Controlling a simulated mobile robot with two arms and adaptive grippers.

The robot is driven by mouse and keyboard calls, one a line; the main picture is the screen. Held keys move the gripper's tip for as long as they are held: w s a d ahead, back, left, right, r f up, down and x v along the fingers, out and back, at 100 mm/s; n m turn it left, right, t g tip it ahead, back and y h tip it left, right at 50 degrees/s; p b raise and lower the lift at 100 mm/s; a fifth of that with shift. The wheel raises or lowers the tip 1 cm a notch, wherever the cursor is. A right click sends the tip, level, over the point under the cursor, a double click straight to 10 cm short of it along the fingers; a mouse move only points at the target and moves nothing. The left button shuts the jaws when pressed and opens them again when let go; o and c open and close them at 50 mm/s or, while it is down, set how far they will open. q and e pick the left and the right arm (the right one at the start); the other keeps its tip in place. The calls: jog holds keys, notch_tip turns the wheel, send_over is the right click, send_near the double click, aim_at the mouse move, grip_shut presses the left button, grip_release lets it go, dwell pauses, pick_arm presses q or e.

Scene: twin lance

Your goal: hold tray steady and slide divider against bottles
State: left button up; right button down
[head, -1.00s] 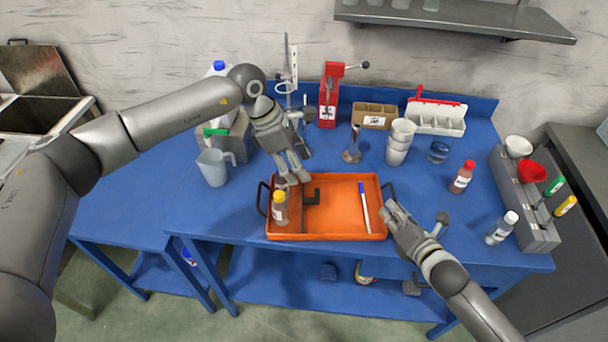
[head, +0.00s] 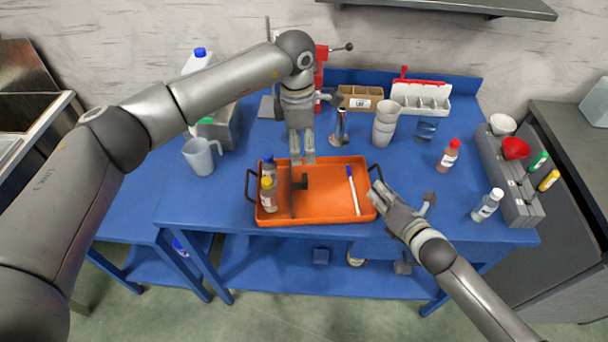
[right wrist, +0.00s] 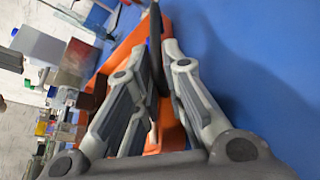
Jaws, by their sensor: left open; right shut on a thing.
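The orange tray (head: 325,210) lies on the table's front part. Two bottles stand upright at its left end: one with a yellow cap (head: 268,195) in front and one with a blue cap (head: 268,168) behind. A dark divider (head: 293,202) with a grip block lies just right of them; a small gap seems to show. My left gripper (head: 303,159) is open, pointing down at the tray's back edge, behind the divider. My right gripper (head: 377,190) is shut on the tray's right handle, which shows dark between its fingers in the right wrist view (right wrist: 155,55).
A pen (head: 353,190) lies in the tray's right part. A grey jug (head: 200,157) stands to the left. Stacked cups (head: 384,122), a metal tool (head: 340,127) and a cardboard box (head: 360,97) stand behind. A red-capped bottle (head: 448,155) and another bottle (head: 487,205) stand right.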

aim_at(304, 177)
pick_arm(q)
jog(key=shift+y, duration=0.3)
jog(key=f, duration=1.1)
jog(key=shift+d+f, duration=0.3)
jog(key=shift+f, duration=0.1)
grip_shut()
